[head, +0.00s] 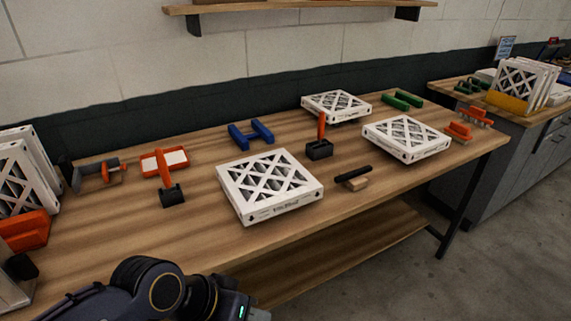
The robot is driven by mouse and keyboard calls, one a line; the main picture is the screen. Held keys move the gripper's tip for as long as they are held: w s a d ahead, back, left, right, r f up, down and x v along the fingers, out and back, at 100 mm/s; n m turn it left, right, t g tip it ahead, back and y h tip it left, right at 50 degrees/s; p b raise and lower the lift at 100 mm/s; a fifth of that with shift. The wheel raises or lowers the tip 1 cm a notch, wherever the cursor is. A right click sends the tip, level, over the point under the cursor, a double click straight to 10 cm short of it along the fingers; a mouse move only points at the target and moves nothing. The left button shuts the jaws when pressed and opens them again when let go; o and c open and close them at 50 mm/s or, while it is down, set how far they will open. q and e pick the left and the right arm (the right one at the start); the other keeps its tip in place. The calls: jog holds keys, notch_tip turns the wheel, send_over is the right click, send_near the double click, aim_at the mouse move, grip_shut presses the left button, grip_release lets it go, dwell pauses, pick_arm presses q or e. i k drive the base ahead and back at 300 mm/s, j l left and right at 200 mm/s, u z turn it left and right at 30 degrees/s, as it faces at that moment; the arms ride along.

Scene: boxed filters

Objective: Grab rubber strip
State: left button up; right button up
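A black strip (353,173) lies on a small tan wooden block on the workbench, right of the large white boxed filter (268,186). It looks like the rubber strip, though its material cannot be told. My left gripper (236,307) is at the bottom edge of the head view, in front of the bench and well apart from the strip. Its fingers are cut off or hidden, so its opening does not show. My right gripper is not in view.
The wooden bench (260,238) carries two more white filters (407,137) (337,106), a black block with an orange handle (319,148), a blue clamp-like piece (251,134) and orange tools (165,163). Bare wood lies around the strip. More filters (22,178) stand at left.

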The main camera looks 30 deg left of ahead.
aim_at(345, 177)
jog(key=j+u, duration=0.15)
jog(key=u, duration=0.2)
jog(key=i+l+u, duration=0.2)
jog(key=u, duration=0.25)
jog(key=i+l+u, duration=0.3)
jog(key=u, duration=0.15)
jog(key=i+l+u, duration=0.3)
jog(key=l+u, duration=0.15)
